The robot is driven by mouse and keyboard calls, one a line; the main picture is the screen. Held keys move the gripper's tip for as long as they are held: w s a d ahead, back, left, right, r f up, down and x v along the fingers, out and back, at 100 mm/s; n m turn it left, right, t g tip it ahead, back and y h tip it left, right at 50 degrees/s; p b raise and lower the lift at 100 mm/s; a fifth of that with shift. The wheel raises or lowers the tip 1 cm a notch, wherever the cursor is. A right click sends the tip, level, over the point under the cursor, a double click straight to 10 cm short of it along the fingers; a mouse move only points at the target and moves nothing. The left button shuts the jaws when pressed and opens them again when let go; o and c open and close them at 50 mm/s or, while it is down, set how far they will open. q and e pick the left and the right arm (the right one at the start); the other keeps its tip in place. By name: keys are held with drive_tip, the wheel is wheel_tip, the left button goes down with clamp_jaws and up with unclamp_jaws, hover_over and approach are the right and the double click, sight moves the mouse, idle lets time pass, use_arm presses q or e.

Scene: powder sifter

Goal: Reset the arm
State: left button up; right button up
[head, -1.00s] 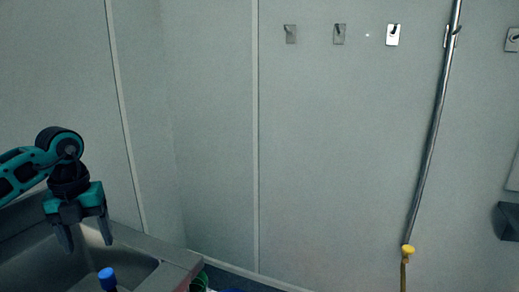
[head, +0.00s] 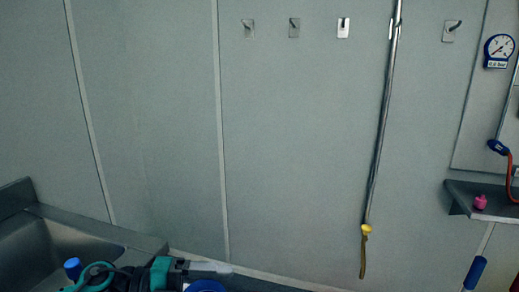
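My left arm shows at the bottom of the head view, in front of the sink. Its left gripper (head: 205,268) is teal and dark, turned sideways with its grey finger pointing right. Only one finger shows clearly, so I cannot tell whether it is open or shut. I see nothing held in it, though the bottom edge of the picture cuts off part of the arm. My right gripper is not in view.
A metal sink (head: 75,232) lies at the lower left, near a blue cap (head: 72,268). A blue round thing (head: 205,286) is below the gripper. Wall hooks (head: 294,28), a hanging pole (head: 381,120), a gauge (head: 498,50) and a shelf (head: 480,188) holding a pink object (head: 480,201) line the wall.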

use_arm(q)
drive_tip(key=s+a+f+n+t+y, duration=0.3)
drive_tip(key=f+n+t+y, duration=0.3)
drive_tip(key=f+n, duration=0.3)
drive_tip(key=s+a+f+n+t+y+b, duration=0.1)
drive_tip(key=s+a+f+n+t+y, duration=0.2)
drive_tip(key=f+n, duration=0.6)
drive_tip(key=a+n+t+y, duration=0.2)
drive_tip(key=n+t+y, duration=0.1)
drive_tip(key=n, duration=0.5)
drive_tip(key=shift+f+y, duration=0.2)
drive_tip(key=shift+y, duration=0.1)
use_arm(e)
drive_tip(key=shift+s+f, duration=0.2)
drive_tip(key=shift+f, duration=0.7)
use_arm(q)
drive_tip(key=s+f+n+g, duration=0.1)
drive_tip(key=s+f, duration=0.1)
drive_tip(key=s+a+f+g+y, duration=0.1)
drive_tip(key=s+f, duration=0.1)
drive_tip(key=s+f+n+g, duration=0.1)
drive_tip(key=s+f, duration=0.1)
drive_tip(key=shift+s+a+n+b, duration=0.15)
drive_tip(key=shift+s+n+b, duration=0.15)
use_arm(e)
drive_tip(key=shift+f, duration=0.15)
